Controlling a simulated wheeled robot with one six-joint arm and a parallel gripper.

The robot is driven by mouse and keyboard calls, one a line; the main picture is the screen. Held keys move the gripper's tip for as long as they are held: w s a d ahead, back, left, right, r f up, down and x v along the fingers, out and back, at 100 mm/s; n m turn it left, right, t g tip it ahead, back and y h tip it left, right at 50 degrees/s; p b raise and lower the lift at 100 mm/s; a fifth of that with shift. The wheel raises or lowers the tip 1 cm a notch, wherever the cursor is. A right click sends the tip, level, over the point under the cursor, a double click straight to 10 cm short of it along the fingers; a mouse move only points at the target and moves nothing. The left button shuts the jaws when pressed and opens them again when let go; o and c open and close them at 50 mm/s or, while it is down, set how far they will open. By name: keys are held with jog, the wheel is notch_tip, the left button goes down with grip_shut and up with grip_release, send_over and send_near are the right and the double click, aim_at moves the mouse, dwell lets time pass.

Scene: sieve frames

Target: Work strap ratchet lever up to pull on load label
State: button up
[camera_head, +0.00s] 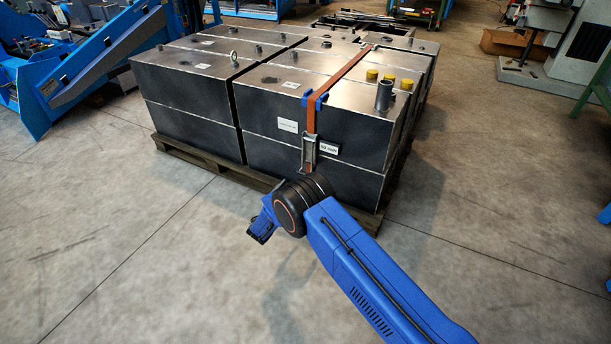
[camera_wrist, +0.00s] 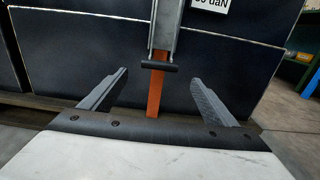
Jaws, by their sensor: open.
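An orange strap (camera_head: 345,76) runs over the top of a dark metal box (camera_head: 265,135) and down its front face. A grey ratchet (camera_head: 308,150) sits on the strap on that face. In the wrist view the ratchet (camera_wrist: 166,30) ends in a black crossbar handle (camera_wrist: 160,66), with the strap (camera_wrist: 154,95) hanging below it. A white load label (camera_head: 328,149) with black print is right of the ratchet, and the label (camera_wrist: 209,4) is cut off at the wrist view's top. My gripper (camera_wrist: 160,83) is open and empty, its fingers either side of the strap, below the handle.
The boxes stand on a wooden pallet (camera_head: 215,167). Blue corner protectors (camera_head: 314,99) hold the strap at the top edge. Yellow caps (camera_head: 380,77) and a pipe stub (camera_head: 384,95) stand on top. Concrete floor is clear in front. A blue machine (camera_head: 80,75) is at left.

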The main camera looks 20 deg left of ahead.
jog(key=w, duration=1.1)
jog(key=shift+d, duration=0.4)
jog(key=shift+s, duration=0.1)
jog(key=c, duration=1.5)
